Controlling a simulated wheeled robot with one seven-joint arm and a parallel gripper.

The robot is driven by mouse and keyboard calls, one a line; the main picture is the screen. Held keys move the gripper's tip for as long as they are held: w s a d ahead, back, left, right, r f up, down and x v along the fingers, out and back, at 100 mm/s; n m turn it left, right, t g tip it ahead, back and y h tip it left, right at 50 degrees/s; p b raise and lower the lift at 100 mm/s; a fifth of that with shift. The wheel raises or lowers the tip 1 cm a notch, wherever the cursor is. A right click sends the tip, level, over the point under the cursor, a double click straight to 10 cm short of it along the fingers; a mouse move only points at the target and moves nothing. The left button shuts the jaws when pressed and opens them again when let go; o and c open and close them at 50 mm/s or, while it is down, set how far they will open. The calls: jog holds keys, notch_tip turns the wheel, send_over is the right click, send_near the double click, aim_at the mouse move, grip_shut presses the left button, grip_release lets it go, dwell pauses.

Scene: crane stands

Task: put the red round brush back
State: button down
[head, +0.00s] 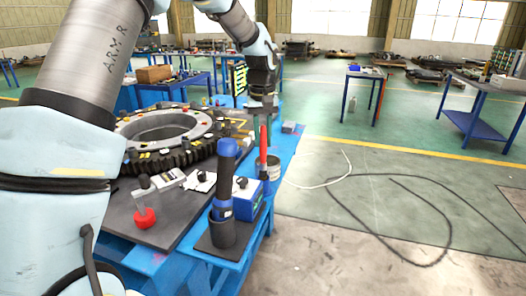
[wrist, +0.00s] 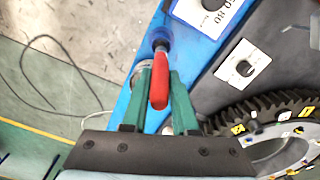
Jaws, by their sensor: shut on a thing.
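My gripper (head: 262,118) is shut on the red round brush (head: 263,148) beyond the blue box at the bench's right edge. The brush hangs roughly upright, with its lower end near a light-coloured can (head: 274,168). In the wrist view, the red handle (wrist: 158,82) lies between the green fingers (wrist: 159,92), and a dark round end (wrist: 160,42) points away from them. The can's rim shows partly behind the left finger. I cannot tell whether the brush touches the can.
A blue-and-black cylindrical tool (head: 224,180) stands in a black cup (head: 222,232) at the near bench corner. A blue box (head: 244,198) stands beside it. A large dark gear ring (head: 165,130) lies to the left. A black cable (head: 350,215) curls on the open floor to the right.

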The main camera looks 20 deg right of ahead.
aim_at(263, 151)
jog(key=shift+f+p, duration=0.6)
jog(key=shift+f, duration=1.55)
jog(key=c, duration=0.7)
grip_release()
notch_tip(263, 151, up, 12)
jog(key=b, duration=0.3)
jog(key=shift+s+a, duration=0.15)
